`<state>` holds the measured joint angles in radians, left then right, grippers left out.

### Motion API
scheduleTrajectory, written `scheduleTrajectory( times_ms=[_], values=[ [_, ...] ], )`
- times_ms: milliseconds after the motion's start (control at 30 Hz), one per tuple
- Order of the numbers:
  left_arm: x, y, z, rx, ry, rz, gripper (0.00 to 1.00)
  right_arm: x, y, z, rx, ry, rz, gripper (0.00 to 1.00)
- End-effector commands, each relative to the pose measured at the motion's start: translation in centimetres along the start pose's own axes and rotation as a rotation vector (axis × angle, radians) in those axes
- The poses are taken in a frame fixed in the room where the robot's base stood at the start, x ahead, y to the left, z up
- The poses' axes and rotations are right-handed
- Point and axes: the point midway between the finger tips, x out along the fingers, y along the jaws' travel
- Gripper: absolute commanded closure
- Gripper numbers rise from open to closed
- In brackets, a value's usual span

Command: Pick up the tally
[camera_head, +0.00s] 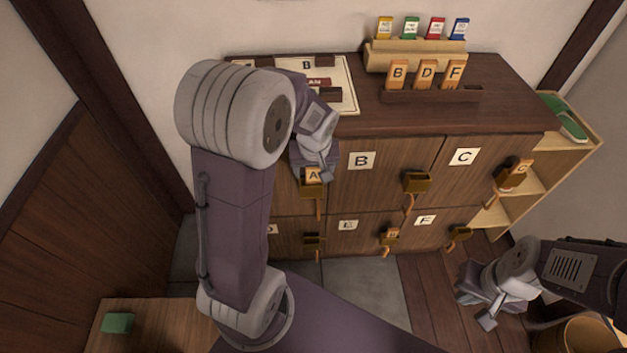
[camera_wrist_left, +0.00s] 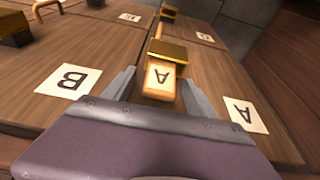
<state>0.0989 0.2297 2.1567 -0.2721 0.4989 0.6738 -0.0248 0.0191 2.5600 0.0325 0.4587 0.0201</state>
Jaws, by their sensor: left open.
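A wooden tally marked A (camera_head: 313,175) stands in a brass holder on the front of the cabinet's A door. In the left wrist view the tally (camera_wrist_left: 159,80) shows upside down, its upper end out of the brass holder (camera_wrist_left: 168,51). My left gripper (camera_wrist_left: 158,93) is open, one finger on each side of the tally. Gaps show between fingers and tally. In the head view my left gripper (camera_head: 316,168) is at the A door and partly hides it. My right gripper (camera_head: 480,300) is low at the right, away from the cabinet; its opening is unclear.
Tallies B, D and F (camera_head: 426,74) stand in a rack on the cabinet top (camera_head: 365,113). Behind them is a stepped stand (camera_head: 415,60) with several coloured tags. Other brass holders (camera_head: 416,183) stick out from the doors. A shelf with green slippers (camera_head: 565,120) is at the right.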

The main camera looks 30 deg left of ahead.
Motion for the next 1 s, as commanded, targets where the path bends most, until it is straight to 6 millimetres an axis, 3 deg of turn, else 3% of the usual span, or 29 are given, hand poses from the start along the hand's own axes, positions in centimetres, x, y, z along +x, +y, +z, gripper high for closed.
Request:
scheduleTrajectory(
  times_ms=[67,200,300,633,1000],
  values=[
    [0.0,0.0,0.0,0.000,0.000,0.000,0.40,0.0,0.0,0.0,0.000,0.000,0.000,1.00],
    [-0.1,0.0,0.0,0.000,0.000,0.000,0.79,0.0,0.0,0.0,0.000,0.000,0.000,1.00],
    [-0.1,0.0,0.0,0.000,0.000,0.000,1.00,0.0,0.0,0.0,0.000,0.000,0.000,1.00],
    [-0.9,0.0,-0.3,-0.001,0.001,0.000,1.00,-0.4,0.0,0.0,0.000,0.000,0.000,1.00],
    [-7.0,0.0,-2.2,0.000,0.003,0.001,1.00,-2.4,-0.1,-0.2,0.000,0.000,0.000,1.00]
  ],
)
